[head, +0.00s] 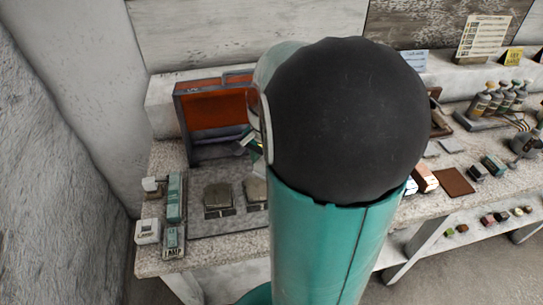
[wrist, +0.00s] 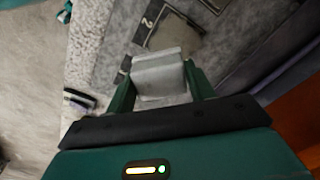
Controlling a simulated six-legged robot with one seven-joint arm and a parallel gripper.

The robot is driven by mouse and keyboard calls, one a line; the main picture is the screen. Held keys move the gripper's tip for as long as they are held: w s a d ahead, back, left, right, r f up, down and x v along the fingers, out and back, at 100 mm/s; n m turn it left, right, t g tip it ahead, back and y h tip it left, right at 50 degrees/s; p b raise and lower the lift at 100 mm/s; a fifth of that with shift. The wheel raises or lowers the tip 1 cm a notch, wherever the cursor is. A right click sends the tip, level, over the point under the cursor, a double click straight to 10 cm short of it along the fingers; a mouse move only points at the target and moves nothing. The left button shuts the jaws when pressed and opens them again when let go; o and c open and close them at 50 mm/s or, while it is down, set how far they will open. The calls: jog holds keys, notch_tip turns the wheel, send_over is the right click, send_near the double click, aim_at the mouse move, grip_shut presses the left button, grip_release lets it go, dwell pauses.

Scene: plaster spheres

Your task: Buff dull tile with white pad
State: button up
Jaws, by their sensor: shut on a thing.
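In the wrist view, my gripper (wrist: 162,82) is shut on a pale, whitish pad (wrist: 160,75) held between its two green fingers. Beyond the pad is a grey-brown tile (wrist: 180,42) on a grey speckled surface; the pad hides part of that area. I cannot tell whether pad and tile touch. In the head view, two grey-brown tiles sit side by side on the bench, a left one (head: 217,196) and a right one (head: 256,190) partly covered by my arm. I cannot tell which is dull. My arm hides most of the gripper there.
An open orange-red case (head: 215,105) stands behind the tiles. Teal devices (head: 174,197) and a white block (head: 147,231) are at the bench's left end. Bottles (head: 500,98), a brown mat (head: 454,181) and small blocks are at the right. A wall rises at left.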

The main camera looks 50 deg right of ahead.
jog(key=shift+w+a+f, duration=0.1)
jog(key=shift+w+a, duration=0.15)
jog(key=shift+w+f, duration=0.25)
jog(key=shift+w, duration=0.15)
jog(key=shift+s+f, duration=0.55)
jog(key=shift+w+f, duration=0.25)
jog(key=shift+f, duration=0.7)
jog(key=shift+s+f, duration=0.2)
jog(key=shift+f, duration=0.05)
jog(key=shift+w+f, duration=0.2)
jog(key=shift+f, duration=0.3)
jog(key=shift+s+f, duration=0.1)
jog(key=shift+f, duration=0.65)
jog(key=shift+f, duration=0.45)
